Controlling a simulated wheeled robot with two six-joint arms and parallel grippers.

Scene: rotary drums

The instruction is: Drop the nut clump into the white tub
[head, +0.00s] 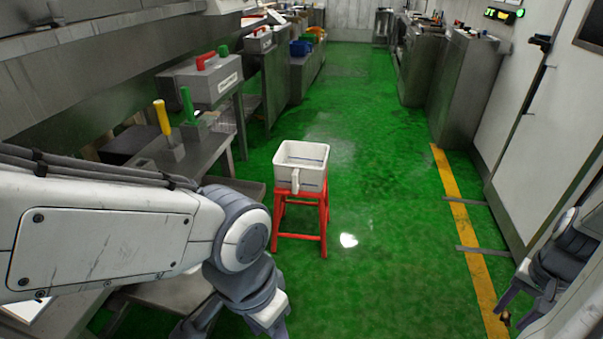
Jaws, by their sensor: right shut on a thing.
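The white tub (302,163) stands upright on a red stool (300,215) in the middle of the head view, with its handle facing me. Its visible inside looks empty. My right gripper (505,308) is at the lower right edge, well to the right of the tub and apart from it. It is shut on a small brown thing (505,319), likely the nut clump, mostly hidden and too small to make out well.
Steel benches (200,145) with grey boxes and coloured handles line the left. Steel cabinets (460,85) stand at the back right. A white wall (515,120) and a yellow floor line (463,220) run along the right. The green floor (390,200) right of the stool is clear.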

